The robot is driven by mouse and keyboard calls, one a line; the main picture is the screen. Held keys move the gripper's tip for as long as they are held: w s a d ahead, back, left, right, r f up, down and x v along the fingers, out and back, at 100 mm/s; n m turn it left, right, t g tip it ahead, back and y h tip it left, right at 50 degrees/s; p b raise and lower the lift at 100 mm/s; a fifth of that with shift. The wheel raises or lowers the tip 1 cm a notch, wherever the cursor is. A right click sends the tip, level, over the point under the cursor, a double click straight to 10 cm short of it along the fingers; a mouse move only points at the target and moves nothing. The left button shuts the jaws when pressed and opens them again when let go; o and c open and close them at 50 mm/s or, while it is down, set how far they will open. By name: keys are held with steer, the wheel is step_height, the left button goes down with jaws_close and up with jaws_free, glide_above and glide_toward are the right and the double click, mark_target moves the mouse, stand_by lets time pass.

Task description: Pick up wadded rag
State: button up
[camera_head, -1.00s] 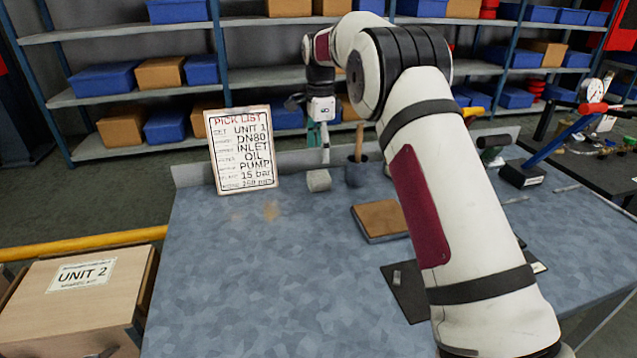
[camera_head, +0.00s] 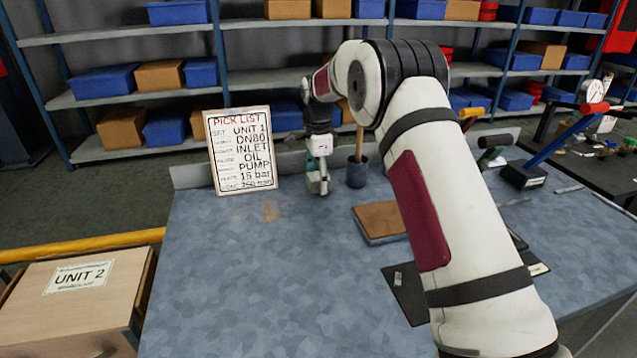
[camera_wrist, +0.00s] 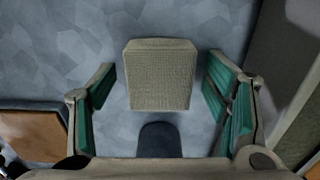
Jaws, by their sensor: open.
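The wadded rag (camera_wrist: 160,82) looks like a pale beige, woven-textured block on the blue-grey bench top in the wrist view. It lies between the two green-padded fingers of my gripper (camera_wrist: 159,88). The gripper is open, with a visible gap on each side of the rag. In the head view my gripper (camera_head: 319,184) points down low over the back of the bench, between the pick list board and a dark cup. The rag is mostly or wholly hidden behind the gripper there.
The pick list board (camera_head: 241,151) stands close on the left. The dark cup (camera_head: 357,174) with a wooden handle stands close on the right. A brown-topped block (camera_head: 381,219) lies nearer. A dark rounded shape (camera_wrist: 160,140) shows below the rag. The bench's front left is clear.

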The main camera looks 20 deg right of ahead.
steer(key=c, duration=1.2)
steer(key=shift+r, duration=0.15)
step_height(320, 180, up, 3)
steer(key=shift+r, duration=0.15)
steer(key=s, duration=0.5)
steer(key=s+r+p, duration=0.1)
steer(key=s, duration=0.4)
steer(key=s+p, duration=0.1)
steer(key=s, duration=0.5)
steer(key=shift+r, duration=0.2)
steer(key=shift+c, duration=0.2)
steer(key=o, duration=0.6)
steer(key=c, duration=0.5)
steer(key=shift+o, duration=0.2)
